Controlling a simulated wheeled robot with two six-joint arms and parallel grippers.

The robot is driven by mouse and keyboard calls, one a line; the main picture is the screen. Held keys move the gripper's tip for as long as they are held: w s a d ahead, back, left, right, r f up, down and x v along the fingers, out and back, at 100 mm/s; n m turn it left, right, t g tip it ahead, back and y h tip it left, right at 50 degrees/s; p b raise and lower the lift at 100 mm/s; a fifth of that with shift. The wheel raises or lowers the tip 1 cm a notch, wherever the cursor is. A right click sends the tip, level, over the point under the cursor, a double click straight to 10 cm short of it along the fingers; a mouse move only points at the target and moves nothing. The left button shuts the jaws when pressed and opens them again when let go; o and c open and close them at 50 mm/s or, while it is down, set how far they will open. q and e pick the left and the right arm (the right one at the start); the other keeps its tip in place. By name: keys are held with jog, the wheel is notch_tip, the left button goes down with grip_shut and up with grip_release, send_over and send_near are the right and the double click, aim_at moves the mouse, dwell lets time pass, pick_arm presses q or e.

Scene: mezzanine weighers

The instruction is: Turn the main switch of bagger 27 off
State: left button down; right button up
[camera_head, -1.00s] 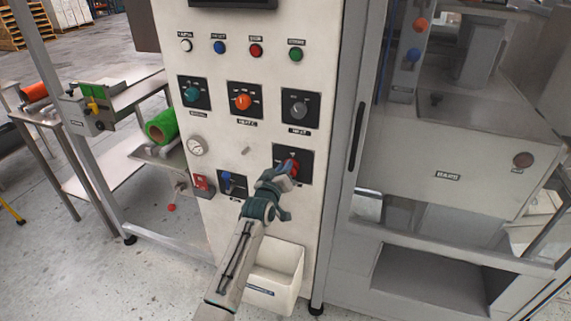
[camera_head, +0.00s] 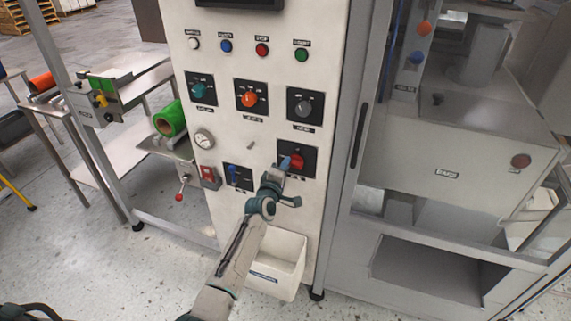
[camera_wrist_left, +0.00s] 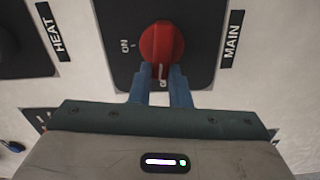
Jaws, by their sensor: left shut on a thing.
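The main switch is a red rotary knob (camera_head: 298,161) on a dark square plate (camera_head: 310,152), low on the right of the white panel; in the wrist view the knob (camera_wrist_left: 162,45) sits beside the labels MAIN and ON. My left gripper (camera_head: 286,164) is at the knob's left side in the head view. In the wrist view its blue fingers (camera_wrist_left: 161,86) are shut on the knob's lower end and partly cover a second position label there. I cannot read a bagger number. My right gripper is not in view.
Above are more rotary switches, including an orange knob (camera_head: 249,99) and a grey one (camera_head: 304,108). A blue switch (camera_head: 233,175) is close by on the left. A white bin (camera_head: 277,267) hangs below my wrist. A glazed machine frame stands at right.

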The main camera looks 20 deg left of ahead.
pick_arm(q)
jog(key=shift+f+n, duration=0.15)
jog(key=shift+n, duration=0.65)
jog(key=c, duration=1.4)
grip_release()
jog(key=shift+o, duration=0.2)
jog(key=s+p, duration=0.3)
jog(key=s, duration=0.7)
jog(key=shift+s+a, duration=0.2)
jog(key=shift+s, duration=0.2)
jog(key=shift+f, duration=0.1)
